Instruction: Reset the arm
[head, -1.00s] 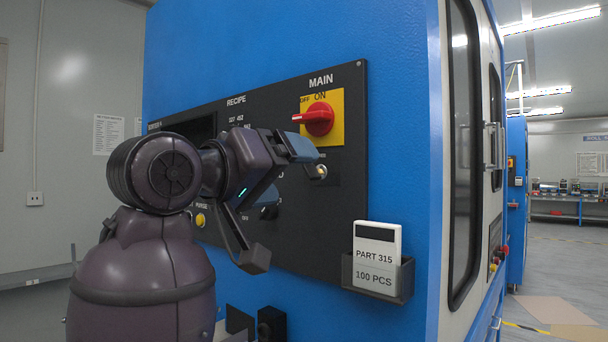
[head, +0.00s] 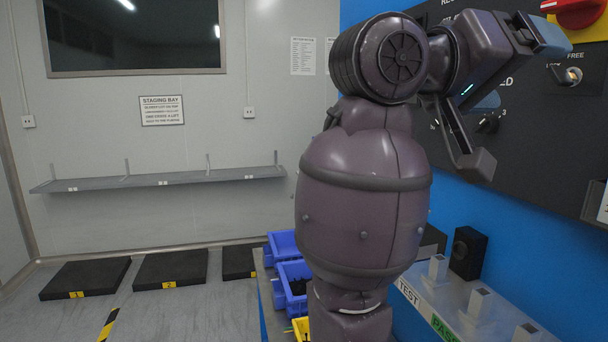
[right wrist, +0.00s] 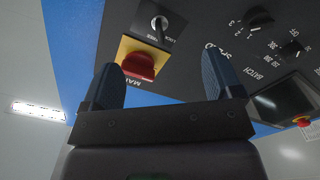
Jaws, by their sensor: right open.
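My right arm rises through the middle of the head view. Its gripper (head: 515,95) is open and empty in front of the dark control panel (head: 540,120). In the right wrist view the two blue-grey fingers (right wrist: 165,82) stand wide apart with nothing between them. The red main switch (right wrist: 138,66) on its yellow plate shows beyond the fingers there, and part of it is at the top right of the head view (head: 580,12). A key switch (right wrist: 160,24) sits beside it. My left gripper is in neither view.
Blue bins (head: 292,285) and a yellow bin (head: 301,329) stand low beside my arm. A ledge with TEST and PASS labels (head: 450,305) runs below the panel. An empty wall shelf (head: 160,180) and black floor pads (head: 85,278) lie to the left, with open floor between.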

